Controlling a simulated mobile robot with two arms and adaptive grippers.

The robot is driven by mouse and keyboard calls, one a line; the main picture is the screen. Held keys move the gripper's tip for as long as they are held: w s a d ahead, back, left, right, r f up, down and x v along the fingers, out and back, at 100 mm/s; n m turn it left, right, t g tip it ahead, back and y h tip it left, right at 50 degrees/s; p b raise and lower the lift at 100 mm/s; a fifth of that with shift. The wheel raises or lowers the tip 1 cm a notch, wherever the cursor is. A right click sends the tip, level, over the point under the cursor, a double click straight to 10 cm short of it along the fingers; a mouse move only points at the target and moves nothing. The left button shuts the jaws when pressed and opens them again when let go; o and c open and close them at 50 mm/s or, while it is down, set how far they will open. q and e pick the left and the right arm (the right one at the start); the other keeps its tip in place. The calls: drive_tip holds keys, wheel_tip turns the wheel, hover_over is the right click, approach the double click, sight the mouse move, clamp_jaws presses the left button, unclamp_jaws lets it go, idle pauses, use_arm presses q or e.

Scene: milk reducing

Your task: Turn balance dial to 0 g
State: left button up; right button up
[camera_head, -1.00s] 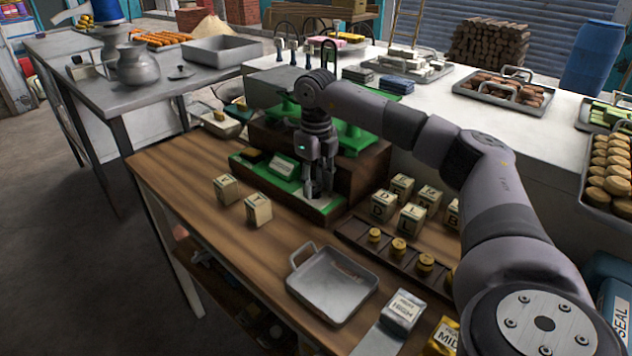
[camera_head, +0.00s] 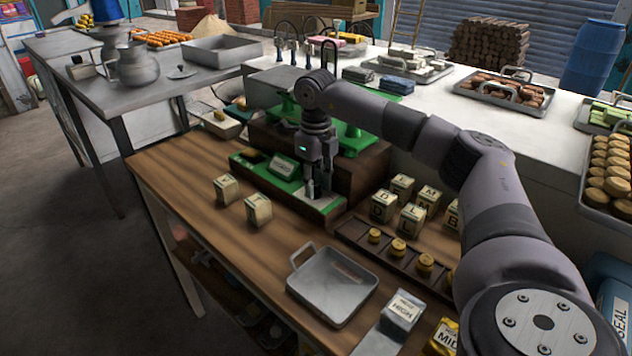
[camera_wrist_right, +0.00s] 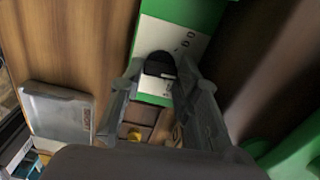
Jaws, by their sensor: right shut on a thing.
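The green balance (camera_head: 284,182) stands on the wooden table with a pale dial plate at its right front end. Its dark round dial knob (camera_wrist_right: 160,66) shows in the right wrist view, on a white scale plate (camera_wrist_right: 172,46) with small marks that I cannot read surely. My right gripper (camera_head: 318,192) points down at this end of the balance. In the right wrist view its two fingers (camera_wrist_right: 162,92) stand on either side of the knob, shut on it. The fingers hide much of the dial in the head view. My left gripper is not in view.
Lettered blocks (camera_head: 383,206) stand right of the balance, and two more (camera_head: 258,208) stand at its front left. A rack of brass weights (camera_head: 399,246) and an empty metal tray (camera_head: 332,285) lie nearer.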

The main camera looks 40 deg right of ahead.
sight(316, 186)
drive_tip(key=n+p, duration=0.1)
drive_tip(key=n, duration=0.2)
drive_tip(key=shift+r, duration=0.15)
drive_tip(key=n+p, duration=0.1)
drive_tip(key=n, duration=0.1)
drive_tip(key=shift+d+n, duration=0.1)
drive_tip(key=shift+n, duration=0.3)
drive_tip(key=n+p, duration=0.1)
drive_tip(key=n, duration=0.4)
drive_tip(key=shift+w, duration=0.1)
drive_tip(key=shift+n, duration=0.4)
drive_tip(key=o, duration=0.9)
wheel_tip(316, 186, up, 12)
drive_tip(key=shift+f, duration=0.1)
